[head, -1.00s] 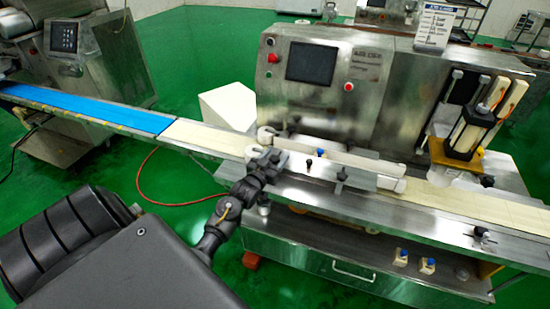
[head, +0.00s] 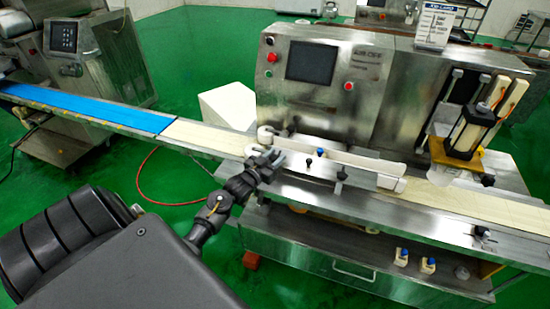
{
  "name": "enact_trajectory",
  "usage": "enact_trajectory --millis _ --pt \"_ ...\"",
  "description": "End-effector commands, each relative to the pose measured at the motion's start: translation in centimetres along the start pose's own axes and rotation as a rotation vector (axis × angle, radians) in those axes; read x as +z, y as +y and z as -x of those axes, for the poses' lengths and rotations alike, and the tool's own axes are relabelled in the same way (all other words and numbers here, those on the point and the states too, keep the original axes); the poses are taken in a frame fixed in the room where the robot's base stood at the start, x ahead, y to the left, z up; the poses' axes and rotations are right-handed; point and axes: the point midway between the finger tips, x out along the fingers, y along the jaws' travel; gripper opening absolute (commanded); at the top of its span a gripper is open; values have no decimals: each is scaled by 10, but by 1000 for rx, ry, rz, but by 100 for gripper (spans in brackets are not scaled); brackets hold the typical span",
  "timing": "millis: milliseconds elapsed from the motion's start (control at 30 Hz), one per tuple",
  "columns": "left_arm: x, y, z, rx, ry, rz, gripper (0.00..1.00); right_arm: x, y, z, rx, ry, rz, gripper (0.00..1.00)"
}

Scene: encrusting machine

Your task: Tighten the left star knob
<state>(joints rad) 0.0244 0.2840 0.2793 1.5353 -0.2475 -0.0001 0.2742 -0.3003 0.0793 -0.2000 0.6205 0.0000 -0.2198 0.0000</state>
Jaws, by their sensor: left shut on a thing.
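My left gripper (head: 276,158) is at the left end of the guide rails on the conveyor of the encrusting machine (head: 320,100). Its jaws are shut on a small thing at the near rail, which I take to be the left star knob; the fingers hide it. Another dark knob (head: 341,174) stands on the near rail to the right, clear of the gripper. A small dark knob (head: 308,162) sits between them. My right gripper is not in view.
A cream conveyor belt (head: 460,203) runs between the pale guide rails (head: 350,160). A blue belt (head: 85,108) lies at the left. A depositor with a yellow base (head: 465,157) stands at the right. Small bottles (head: 401,257) sit on the lower shelf.

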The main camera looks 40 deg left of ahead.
Motion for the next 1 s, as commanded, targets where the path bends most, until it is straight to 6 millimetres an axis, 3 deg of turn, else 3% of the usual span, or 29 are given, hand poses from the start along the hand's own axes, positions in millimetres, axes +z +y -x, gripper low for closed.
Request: enact_trajectory --millis 33,67,200,567,1000 --pt "0 0 0 -1 -1 0 12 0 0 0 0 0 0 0" --pt "0 0 0 -1 -1 0 38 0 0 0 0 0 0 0" --pt "0 0 0 -1 0 0 56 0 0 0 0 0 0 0" --pt "1 0 5 -1 -1 0 56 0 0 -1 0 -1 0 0" --pt "2 0 85 -1 -2 -1 56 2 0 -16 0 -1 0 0"
